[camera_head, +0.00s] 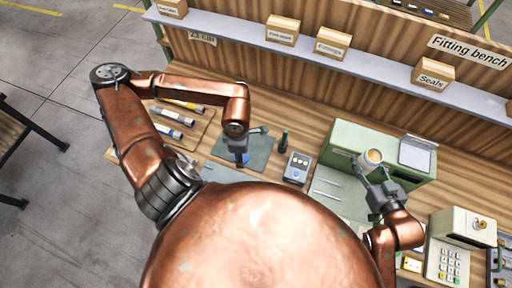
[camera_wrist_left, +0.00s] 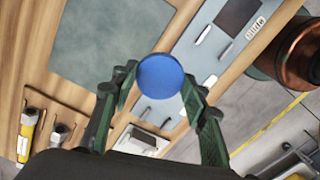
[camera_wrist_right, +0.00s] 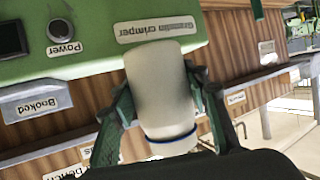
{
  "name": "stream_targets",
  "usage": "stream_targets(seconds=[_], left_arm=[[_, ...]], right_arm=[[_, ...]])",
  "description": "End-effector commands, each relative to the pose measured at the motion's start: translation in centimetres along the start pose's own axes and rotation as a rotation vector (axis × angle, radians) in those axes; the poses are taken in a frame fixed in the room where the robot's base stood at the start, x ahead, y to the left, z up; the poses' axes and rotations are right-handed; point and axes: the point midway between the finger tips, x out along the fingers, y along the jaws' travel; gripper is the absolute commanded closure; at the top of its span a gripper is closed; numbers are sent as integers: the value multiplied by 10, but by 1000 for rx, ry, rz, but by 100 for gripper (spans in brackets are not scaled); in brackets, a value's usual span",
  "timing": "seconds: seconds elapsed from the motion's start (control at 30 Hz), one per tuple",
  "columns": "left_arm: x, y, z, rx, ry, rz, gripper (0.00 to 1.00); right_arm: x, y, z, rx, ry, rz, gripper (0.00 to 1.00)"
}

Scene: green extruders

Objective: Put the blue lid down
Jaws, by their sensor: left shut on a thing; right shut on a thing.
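The round blue lid (camera_wrist_left: 160,76) sits between the fingertips of my left gripper (camera_head: 240,155), which is shut on it. In the head view, a bit of the lid's blue (camera_head: 242,161) shows by the fingers, over the grey-green mat (camera_head: 258,148); I cannot tell its height above the mat. My right gripper (camera_head: 371,170) is shut on a white cylindrical container (camera_wrist_right: 162,90). In the head view the container's round top (camera_head: 373,156) looks tan inside and has no lid on it. It is held in front of the green crimper machine (camera_head: 345,138).
A small grey box with buttons (camera_head: 297,167) and a dark green bottle (camera_head: 283,141) stand right of the mat. Tubes (camera_head: 174,115) lie on a board at left. A keypad device (camera_head: 447,258) stands at right. A shelf (camera_head: 230,35) with labelled boxes runs behind.

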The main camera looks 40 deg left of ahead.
Motion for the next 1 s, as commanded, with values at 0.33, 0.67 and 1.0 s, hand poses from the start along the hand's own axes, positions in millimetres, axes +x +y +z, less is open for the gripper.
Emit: stream_targets(seconds=[0.33,0.67,1.0], left_arm=[[48,62,34,2,0,-3,88],[75,82,45,7,0,0,88],[110,85,47,7,0,-1,88]], right_arm=[[-8,1,-16,-1,5,4,100],[-10,2,-19,-1,5,6,100],[-14,2,-30,-2,6,6,100]])
